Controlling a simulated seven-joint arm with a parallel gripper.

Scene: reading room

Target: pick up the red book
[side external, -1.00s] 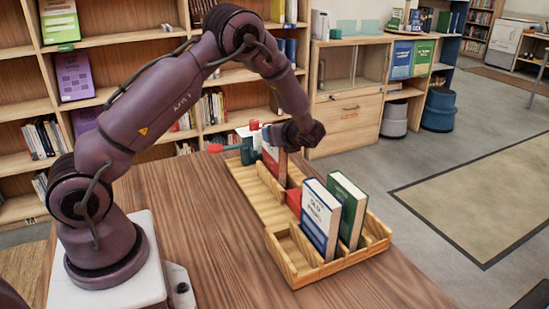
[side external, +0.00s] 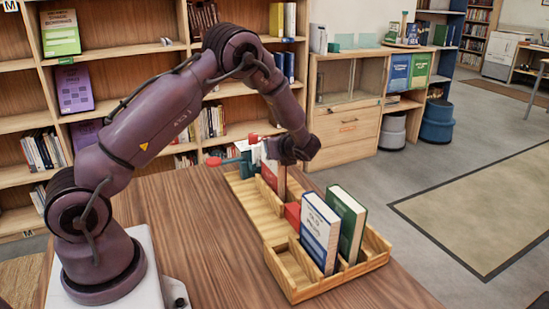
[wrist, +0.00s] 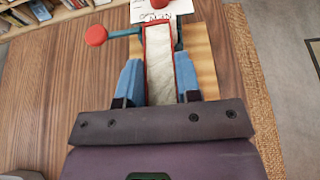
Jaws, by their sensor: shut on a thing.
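The red book (side external: 271,177) stands upright in the far part of the wooden rack (side external: 279,250), partly hidden by my wrist in the side view. In the wrist view I look down on the red book (wrist: 160,62), its red cover edges framing pale pages. My gripper (wrist: 158,82) is shut on it, with one blue finger at each side. In the side view my gripper (side external: 276,160) is at the book's top, and the fingers are largely hidden.
A blue-and-white book (side external: 319,232) and a green book (side external: 347,222) stand in the rack's near part. A low red piece (side external: 292,212) lies between. A teal rod with a red ball (side external: 213,161) sticks out beside the red book. The table left of the rack is clear.

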